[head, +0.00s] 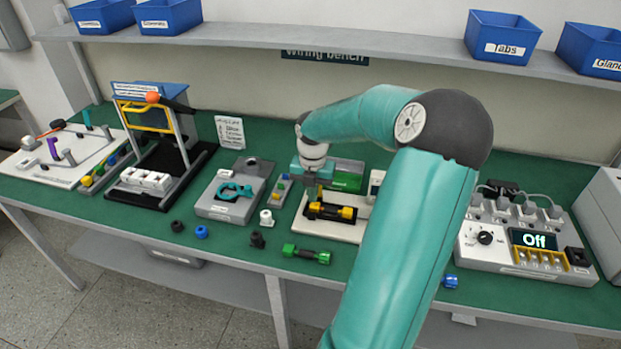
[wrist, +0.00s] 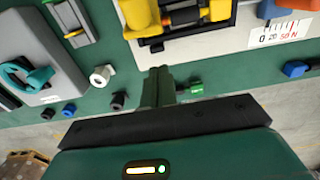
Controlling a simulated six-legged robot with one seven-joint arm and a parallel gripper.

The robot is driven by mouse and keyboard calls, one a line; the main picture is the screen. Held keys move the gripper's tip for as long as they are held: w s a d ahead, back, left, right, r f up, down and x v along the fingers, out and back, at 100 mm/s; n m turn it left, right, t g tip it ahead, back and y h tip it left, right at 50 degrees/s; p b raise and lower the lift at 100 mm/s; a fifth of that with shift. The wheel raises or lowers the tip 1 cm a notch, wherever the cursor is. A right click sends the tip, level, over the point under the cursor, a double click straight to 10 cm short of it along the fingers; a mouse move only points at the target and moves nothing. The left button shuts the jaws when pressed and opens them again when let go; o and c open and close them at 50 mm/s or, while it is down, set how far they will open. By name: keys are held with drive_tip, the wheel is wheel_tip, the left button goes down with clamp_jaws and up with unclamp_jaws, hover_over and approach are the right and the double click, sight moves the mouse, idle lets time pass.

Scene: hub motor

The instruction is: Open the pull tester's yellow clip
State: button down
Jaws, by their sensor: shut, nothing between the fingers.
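The pull tester has a pale base (head: 326,232) at the middle of the bench, and its 0-20-50 N scale (wrist: 280,33) shows in the wrist view. Its yellow clip (wrist: 182,17) lies at the top of the wrist view, with black parts and a yellow end beside it. Whether the clip is open is not clear. In the head view yellow parts (head: 347,213) show just below my gripper (head: 314,184). In the wrist view my gripper (wrist: 158,88) is shut and empty, on the near side of the clip. The fingers look apart from it.
A green-ended black piece (head: 306,255) lies in front of the tester, partly hidden by my fingers in the wrist view. Small black, blue and white fittings lie to its left. A grey block with a teal clamp (head: 233,190) stands left; a power unit (head: 530,245) reading "Off" stands right.

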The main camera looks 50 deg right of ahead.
drive_tip(key=shift+w+d+r, duration=0.25)
drive_tip(key=shift+w+d, duration=0.2)
drive_tip(key=shift+d, duration=0.4)
drive_tip(key=shift+w+d+r, duration=0.2)
drive_tip(key=shift+w+d, duration=0.25)
drive_tip(key=shift+d, duration=0.35)
drive_tip(key=shift+d, duration=0.1)
drive_tip(key=shift+w+d+r, duration=0.15)
drive_tip(key=shift+w+d, duration=0.05)
drive_tip(key=shift+d, duration=0.05)
drive_tip(key=shift+w+d+r, duration=0.15)
drive_tip(key=shift+w+d, duration=0.15)
drive_tip(key=shift+d, duration=0.5)
drive_tip(key=shift+w+d+r, duration=0.1)
drive_tip(key=shift+w+d, duration=0.2)
drive_tip(key=shift+d, duration=0.45)
drive_tip(key=shift+a, duration=0.15)
drive_tip(key=shift+s+a+f, duration=0.3)
drive_tip(key=shift+a, duration=0.25)
drive_tip(key=shift+a, duration=0.15)
